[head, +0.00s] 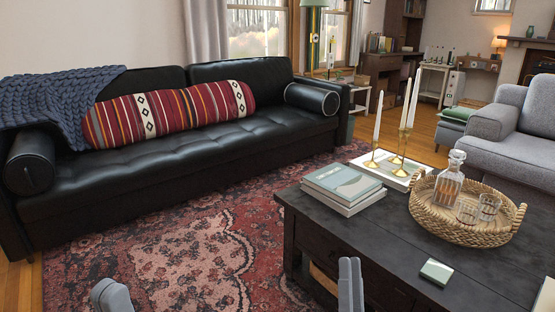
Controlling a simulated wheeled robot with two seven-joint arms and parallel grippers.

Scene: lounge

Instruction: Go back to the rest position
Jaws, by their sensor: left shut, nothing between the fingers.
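My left gripper (112,296) shows at the bottom left edge, over the patterned rug. Only its rounded grey tip is in view, and it is shut and empty. My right gripper (351,285) points up at the bottom edge, in front of the dark coffee table (345,245). Its grey fingers appear close together, seen nearly edge-on, so I cannot tell if they are open or shut. I see nothing held by it. The rest of both arms is out of view.
The coffee table holds stacked books (343,188), candlesticks on a white tray, a wicker tray (440,228) with a decanter and glasses, and a small green-topped box (436,272). A black sofa (190,155) stands behind the open rug (180,250). A grey armchair (490,130) is right.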

